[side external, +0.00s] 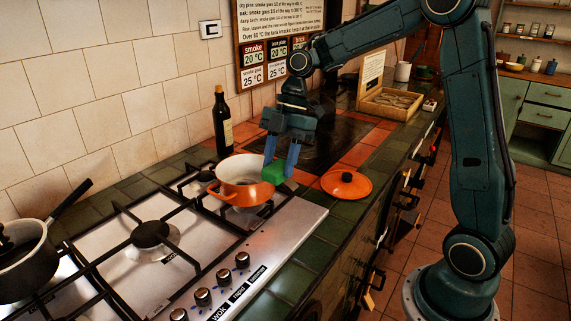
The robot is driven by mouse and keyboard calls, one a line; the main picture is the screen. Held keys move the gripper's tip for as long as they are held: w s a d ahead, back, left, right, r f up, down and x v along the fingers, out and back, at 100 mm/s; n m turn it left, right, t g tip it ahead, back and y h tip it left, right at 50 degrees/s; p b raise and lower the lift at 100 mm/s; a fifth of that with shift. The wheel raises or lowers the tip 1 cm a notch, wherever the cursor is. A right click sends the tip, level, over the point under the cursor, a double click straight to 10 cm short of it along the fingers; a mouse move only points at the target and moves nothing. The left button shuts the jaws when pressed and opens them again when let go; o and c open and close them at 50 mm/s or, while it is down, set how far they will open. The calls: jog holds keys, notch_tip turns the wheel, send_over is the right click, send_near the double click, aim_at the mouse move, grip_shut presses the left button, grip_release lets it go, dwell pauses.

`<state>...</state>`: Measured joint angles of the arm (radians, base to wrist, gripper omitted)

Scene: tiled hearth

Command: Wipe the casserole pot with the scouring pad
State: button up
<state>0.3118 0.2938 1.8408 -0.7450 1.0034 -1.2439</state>
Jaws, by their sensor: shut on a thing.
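The casserole pot (240,193) is orange outside and pale inside, and stands open on the back right part of the gas hob. My gripper (280,165) points down at the right side of the pot. Its blue fingers are shut on the scouring pad (273,174), a green block. The pad is at the pot's right rim; I cannot tell whether it touches the pot. The orange lid (346,184) lies apart on the green tiles to the right of the pot.
A dark bottle (222,122) stands behind the pot near the wall. A dark saucepan (28,258) sits on the hob at the left. A wooden crate (390,116) stands farther back on the counter. The hob's middle burner (150,234) is clear.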

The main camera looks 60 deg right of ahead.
jog(key=w+d+f+m+t, duration=0.1)
jog(key=w+d+f+m, duration=0.1)
jog(key=w, duration=0.3)
jog(key=w+d+f+m+t, duration=0.1)
jog(key=w+d+f+m, duration=0.1)
jog(key=w+m, duration=0.2)
jog(key=w+d+f+m+t+h, duration=0.1)
jog(key=w+d+f+m, duration=0.1)
jog(key=w, duration=0.5)
jog(key=shift+f+m, duration=0.25)
jog(key=shift+m, duration=0.25)
jog(key=shift+w+f, duration=0.1)
